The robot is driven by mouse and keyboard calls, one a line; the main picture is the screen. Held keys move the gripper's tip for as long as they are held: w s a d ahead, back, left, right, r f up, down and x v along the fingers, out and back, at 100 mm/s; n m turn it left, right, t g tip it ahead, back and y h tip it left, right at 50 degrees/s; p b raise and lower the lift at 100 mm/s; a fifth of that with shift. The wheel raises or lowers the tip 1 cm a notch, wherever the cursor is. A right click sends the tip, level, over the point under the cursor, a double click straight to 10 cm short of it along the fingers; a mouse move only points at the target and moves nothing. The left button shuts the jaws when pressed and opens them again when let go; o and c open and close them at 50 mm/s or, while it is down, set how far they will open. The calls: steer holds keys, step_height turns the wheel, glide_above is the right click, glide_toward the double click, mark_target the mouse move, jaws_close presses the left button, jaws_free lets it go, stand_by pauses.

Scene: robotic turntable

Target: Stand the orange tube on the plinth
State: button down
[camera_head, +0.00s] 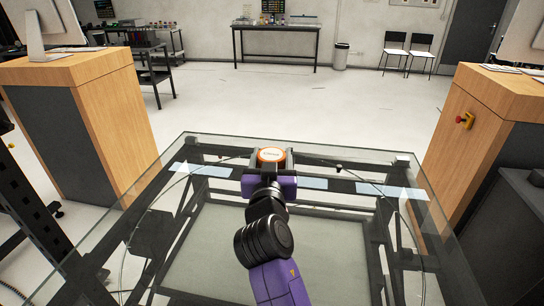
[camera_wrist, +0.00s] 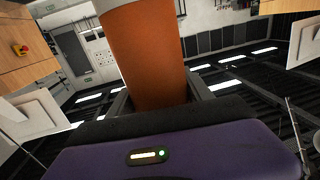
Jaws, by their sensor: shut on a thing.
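An orange tube (camera_wrist: 150,60) with a pale band at its end is between the fingers of my gripper (camera_wrist: 158,98) in the wrist view. In the head view its pale round end with an orange rim (camera_head: 271,154) faces up toward the camera. My gripper (camera_head: 270,163) is shut on the tube, over the far middle part of the glass-topped table (camera_head: 300,265). The tube's lower end is hidden by my gripper. I cannot make out the plinth with certainty in either view.
A dark frame shows through the glass. White wedge shapes (camera_head: 140,188) lie near the table's sides. Open floor (camera_head: 300,95) lies beyond.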

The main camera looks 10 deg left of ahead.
steer(key=shift+f, duration=0.1)
steer(key=shift+c, duration=2.1)
jaws_free()
steer(key=shift+r, duration=0.2)
steer(key=s+d+b, duration=0.1)
steer(key=s, duration=1.1)
steer(key=shift+f, duration=0.1)
